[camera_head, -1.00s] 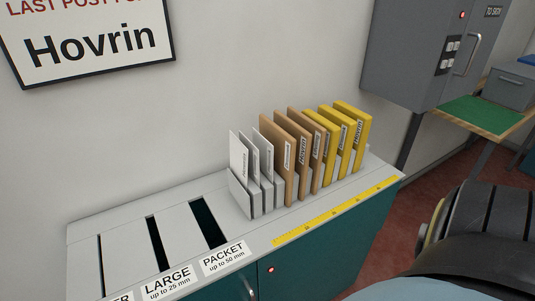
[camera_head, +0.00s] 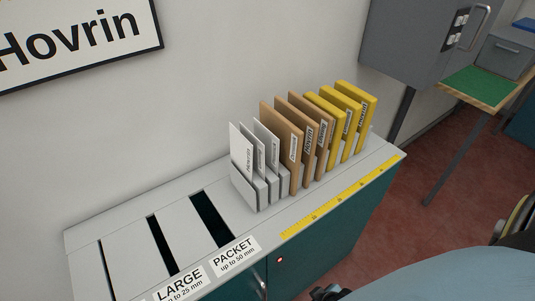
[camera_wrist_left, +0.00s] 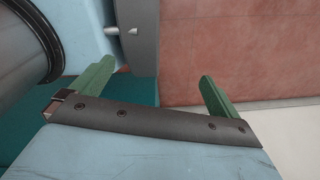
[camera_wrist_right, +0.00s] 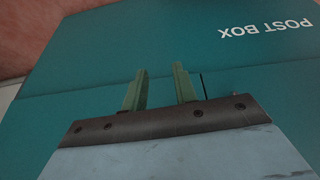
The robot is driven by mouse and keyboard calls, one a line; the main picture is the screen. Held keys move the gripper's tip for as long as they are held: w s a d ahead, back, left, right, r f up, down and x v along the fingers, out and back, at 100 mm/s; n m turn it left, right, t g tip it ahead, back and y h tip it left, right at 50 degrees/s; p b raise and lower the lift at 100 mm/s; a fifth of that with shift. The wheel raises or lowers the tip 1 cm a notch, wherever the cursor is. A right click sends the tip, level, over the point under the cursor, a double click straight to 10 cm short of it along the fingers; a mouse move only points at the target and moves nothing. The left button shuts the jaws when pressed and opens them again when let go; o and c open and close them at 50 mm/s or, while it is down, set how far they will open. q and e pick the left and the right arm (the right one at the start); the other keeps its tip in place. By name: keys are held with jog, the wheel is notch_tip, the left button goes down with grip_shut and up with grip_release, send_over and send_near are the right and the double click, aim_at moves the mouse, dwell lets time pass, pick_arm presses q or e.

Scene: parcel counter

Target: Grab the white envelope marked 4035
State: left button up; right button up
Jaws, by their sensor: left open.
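Several envelopes stand upright in a slotted grey rack (camera_head: 243,190) on the counter in the head view. The white ones are at its left end: a front one (camera_head: 237,145), a middle one (camera_head: 257,147) and a rear one (camera_head: 270,146). Their labels are too small to read, so I cannot tell which is marked 4035. My left gripper (camera_wrist_left: 155,85) is open and empty in the left wrist view, its green fingers wide apart. My right gripper (camera_wrist_right: 160,85) is empty in the right wrist view, with a narrower gap between its fingers. Neither gripper is near the envelopes.
Brown envelopes (camera_head: 283,125) and yellow envelopes (camera_head: 355,92) fill the rack's right part. Left of it, the counter top (camera_head: 125,245) has dark slots. A yellow ruler strip (camera_head: 340,198) runs along the front edge. The wall stands close behind. A teal post box front (camera_wrist_right: 230,60) faces my right gripper.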

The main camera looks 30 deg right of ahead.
aim_at(277, 167)
jog(key=w+d+r+t+p, duration=0.1)
jog(key=w+r+t+p, duration=0.3)
jog(key=r, duration=0.9)
jog(key=w+d+r+t+y+b, duration=0.15)
jog(key=w+r, duration=0.45)
jog(key=r, duration=0.6)
jog(key=w+d+r+t+p, duration=0.1)
jog(key=w+r+t+p, duration=0.3)
jog(key=r, duration=0.9)
jog(key=shift+m+g+h, duration=0.25)
jog(key=shift+m+g, duration=0.05)
jog(key=shift+g, duration=0.05)
jog(key=b+x, duration=0.1)
jog(key=x, duration=0.2)
jog(key=b+x, duration=0.1)
jog(key=x, duration=0.2)
jog(key=shift+w+a+f, duration=0.15)
jog(key=shift+a, duration=0.1)
jog(key=shift+b+x, duration=0.3)
jog(key=shift+x, duration=2.9)
pick_arm(q)
jog(key=r, duration=0.1)
jog(key=d+r, duration=0.1)
jog(key=r, duration=0.1)
jog(key=w+r, duration=0.1)
jog(key=shift+w+d+r, duration=0.1)
jog(key=shift+d+r, duration=0.25)
pick_arm(e)
jog(key=shift+r, duration=0.2)
jog(key=shift+c, duration=0.2)
